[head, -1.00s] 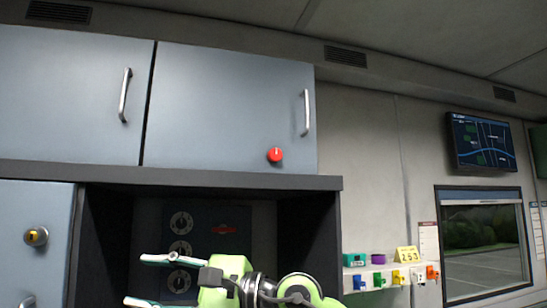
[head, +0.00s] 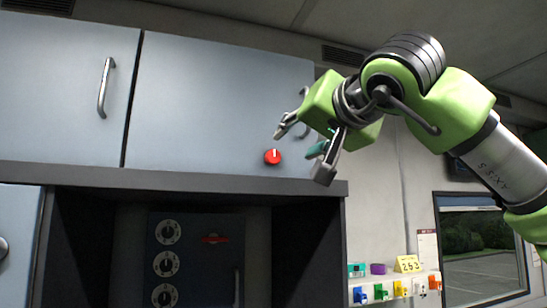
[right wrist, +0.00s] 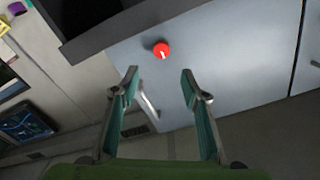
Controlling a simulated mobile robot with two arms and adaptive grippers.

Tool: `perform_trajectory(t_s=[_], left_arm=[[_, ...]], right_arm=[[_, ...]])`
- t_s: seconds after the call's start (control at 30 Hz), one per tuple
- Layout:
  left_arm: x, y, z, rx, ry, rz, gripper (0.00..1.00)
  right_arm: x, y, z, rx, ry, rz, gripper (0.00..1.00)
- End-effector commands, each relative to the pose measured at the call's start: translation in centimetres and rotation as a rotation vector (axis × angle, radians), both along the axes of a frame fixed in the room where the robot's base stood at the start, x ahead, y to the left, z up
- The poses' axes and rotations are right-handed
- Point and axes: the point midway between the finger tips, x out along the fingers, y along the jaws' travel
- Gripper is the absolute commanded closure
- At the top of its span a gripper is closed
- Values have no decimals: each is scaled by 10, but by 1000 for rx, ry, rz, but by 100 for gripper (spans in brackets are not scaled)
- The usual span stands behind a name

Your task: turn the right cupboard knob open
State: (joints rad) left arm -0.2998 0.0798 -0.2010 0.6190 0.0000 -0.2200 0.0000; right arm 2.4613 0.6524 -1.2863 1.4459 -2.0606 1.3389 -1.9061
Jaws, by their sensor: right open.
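The red cupboard knob (head: 273,157) sits low on the right end of the blue-grey right cupboard door (head: 215,95). It has a white mark that stands near upright in the head view. My right gripper (head: 300,152) is open and empty, just right of the knob and apart from it. In the right wrist view the knob (right wrist: 162,50) shows beyond the open fingers (right wrist: 158,78), roughly midway between them sideways. The door's metal handle (right wrist: 149,104) shows near the left finger; in the head view my gripper covers much of it. My left gripper is not in view.
A dark ledge (head: 180,181) runs under the cupboards, above a recess with a dial panel (head: 190,262). The left cupboard has a handle (head: 105,87). A shelf with small coloured items (head: 400,287) and a window (head: 484,245) lie at the right.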

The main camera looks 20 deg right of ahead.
Motion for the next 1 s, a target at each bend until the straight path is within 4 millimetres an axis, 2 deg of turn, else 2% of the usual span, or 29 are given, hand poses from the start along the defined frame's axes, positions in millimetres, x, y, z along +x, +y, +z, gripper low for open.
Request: perform_trajectory(t_s=[0.4, 0.6, 0.8, 1.0], left_arm=[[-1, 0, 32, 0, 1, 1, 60], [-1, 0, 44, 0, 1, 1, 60], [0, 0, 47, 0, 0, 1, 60], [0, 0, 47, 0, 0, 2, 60]], right_arm=[[84, 5, 2, 2, 5, 4, 59], [116, 6, 1, 2, 3, 5, 59], [129, 6, 0, 2, 2, 5, 59], [130, 6, -1, 2, 1, 5, 59]])
